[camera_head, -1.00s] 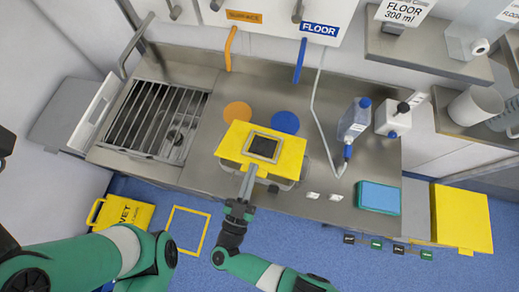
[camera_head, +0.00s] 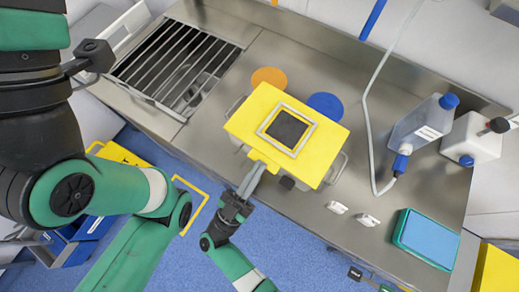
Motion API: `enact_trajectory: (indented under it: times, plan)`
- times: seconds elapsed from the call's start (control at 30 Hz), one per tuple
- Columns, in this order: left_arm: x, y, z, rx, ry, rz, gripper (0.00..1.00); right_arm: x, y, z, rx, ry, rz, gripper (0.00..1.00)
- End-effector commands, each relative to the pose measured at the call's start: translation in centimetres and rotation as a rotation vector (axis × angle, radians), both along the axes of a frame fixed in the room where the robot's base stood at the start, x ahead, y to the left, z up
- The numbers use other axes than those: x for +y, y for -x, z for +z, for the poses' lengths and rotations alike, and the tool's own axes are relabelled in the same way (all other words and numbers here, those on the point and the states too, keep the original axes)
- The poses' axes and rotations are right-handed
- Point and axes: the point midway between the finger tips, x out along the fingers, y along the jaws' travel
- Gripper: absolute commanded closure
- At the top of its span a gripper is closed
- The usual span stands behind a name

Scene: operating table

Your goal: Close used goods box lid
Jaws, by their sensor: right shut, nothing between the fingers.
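The used goods box has a yellow lid (camera_head: 326,165) with a dark square panel in a light frame at its centre. The lid lies over the metal box, whose wire handles (camera_head: 339,168) show at the sides; most of the box is hidden beneath it. The lid looks level, but I cannot tell if it is fully seated. My right gripper (camera_head: 257,170) is shut and empty, with its tips at the tab on the lid's front edge; I cannot tell if they touch. My left arm fills the left side, and its finger state is unclear.
Orange (camera_head: 269,78) and blue (camera_head: 326,105) discs lie behind the box on the steel counter (camera_head: 330,55). A grated sink (camera_head: 175,62) is to the left. Bottles (camera_head: 425,122) and a hose stand to the right. A blue-topped tray (camera_head: 428,238) sits near the front right.

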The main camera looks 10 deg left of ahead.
Motion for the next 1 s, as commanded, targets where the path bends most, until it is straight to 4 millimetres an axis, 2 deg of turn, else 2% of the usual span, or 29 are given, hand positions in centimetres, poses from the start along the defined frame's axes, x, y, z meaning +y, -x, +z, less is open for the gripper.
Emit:
enact_trajectory:
  times: [0.03, 0.4, 0.53, 0.67, 0.7, 0.73, 0.8, 1.0]
  plan:
    - [0.0, 0.0, -0.1, 0.000, 0.000, 0.000, 0.55, -0.1, -0.1, -0.6, 0.016, 0.005, 0.002, 1.00]
    - [0.0, 0.0, 0.1, 0.000, 0.000, 0.000, 0.55, -0.1, -0.1, -0.7, 0.024, 0.009, 0.004, 1.00]
    - [0.0, 0.0, 1.6, 0.000, 0.000, 0.000, 0.55, -0.1, -0.1, 1.0, 0.020, 0.007, 0.005, 1.00]
    - [0.0, 0.0, 4.4, 0.000, 0.000, 0.000, 0.55, 0.1, 0.0, 4.4, 0.010, 0.005, 0.008, 1.00]
    - [0.0, 0.0, 4.4, -0.002, 0.000, 0.000, 0.55, 0.3, 0.2, 4.3, 0.009, 0.005, 0.010, 1.00]
    - [0.0, 0.1, 2.8, -0.003, 0.000, 0.000, 0.55, 0.7, 1.0, 2.4, 0.010, 0.007, 0.013, 1.00]
    - [0.0, 0.0, 1.6, 0.001, 0.000, 0.000, 0.55, 1.4, 2.5, 0.9, 0.008, 0.007, 0.013, 1.00]
    - [0.0, 0.0, -0.4, 0.001, 0.000, 0.000, 0.55, 2.8, 5.7, -1.8, 0.005, 0.004, 0.011, 1.00]
